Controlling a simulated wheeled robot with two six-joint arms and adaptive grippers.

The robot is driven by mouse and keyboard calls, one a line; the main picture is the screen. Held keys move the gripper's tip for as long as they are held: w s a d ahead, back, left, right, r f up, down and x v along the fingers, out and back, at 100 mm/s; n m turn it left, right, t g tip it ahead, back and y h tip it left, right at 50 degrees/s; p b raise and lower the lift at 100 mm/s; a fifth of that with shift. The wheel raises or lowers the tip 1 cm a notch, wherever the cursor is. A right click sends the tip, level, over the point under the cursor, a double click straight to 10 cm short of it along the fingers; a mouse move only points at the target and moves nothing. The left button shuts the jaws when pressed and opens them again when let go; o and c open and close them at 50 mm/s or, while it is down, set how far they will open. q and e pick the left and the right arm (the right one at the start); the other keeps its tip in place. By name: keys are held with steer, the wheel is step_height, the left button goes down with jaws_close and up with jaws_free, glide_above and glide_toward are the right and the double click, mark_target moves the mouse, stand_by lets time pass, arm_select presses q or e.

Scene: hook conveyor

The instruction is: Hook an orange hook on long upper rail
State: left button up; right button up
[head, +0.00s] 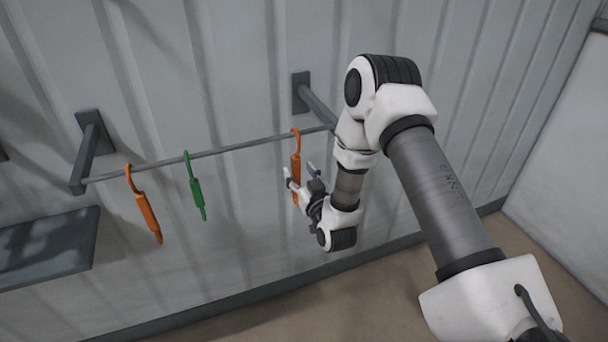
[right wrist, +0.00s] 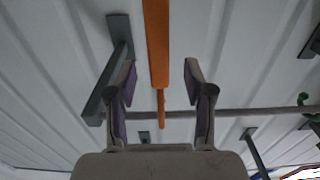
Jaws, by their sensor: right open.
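A grey rail (head: 240,147) runs between two wall brackets. An orange hook (head: 296,165) hangs near its right end, its curved top over the rail. My right gripper (head: 301,177) is at this hook's body, open. In the right wrist view the orange hook (right wrist: 157,45) lies between the two spread fingers (right wrist: 160,78), with a gap on each side, and the rail (right wrist: 230,112) crosses behind. Another orange hook (head: 146,212) hangs near the left end of the rail, slightly tilted. My left gripper is not in view.
A green hook (head: 196,188) hangs on the rail between the orange ones. The left bracket (head: 91,140) and right bracket (head: 302,92) stand out from the ribbed wall. A dark shelf (head: 50,252) is at lower left. The rail is bare between the green and right orange hooks.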

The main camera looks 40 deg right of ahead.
mark_target(298, 168)
steer(key=x, duration=0.3)
steer(key=shift+w+d+f+p, duration=0.15)
steer(key=shift+w+f+p, duration=0.05)
steer(key=shift+w+p, duration=0.15)
steer(key=shift+s+r, duration=0.15)
steer(key=shift+s, duration=0.1)
steer(key=shift+w, duration=0.1)
jaws_close()
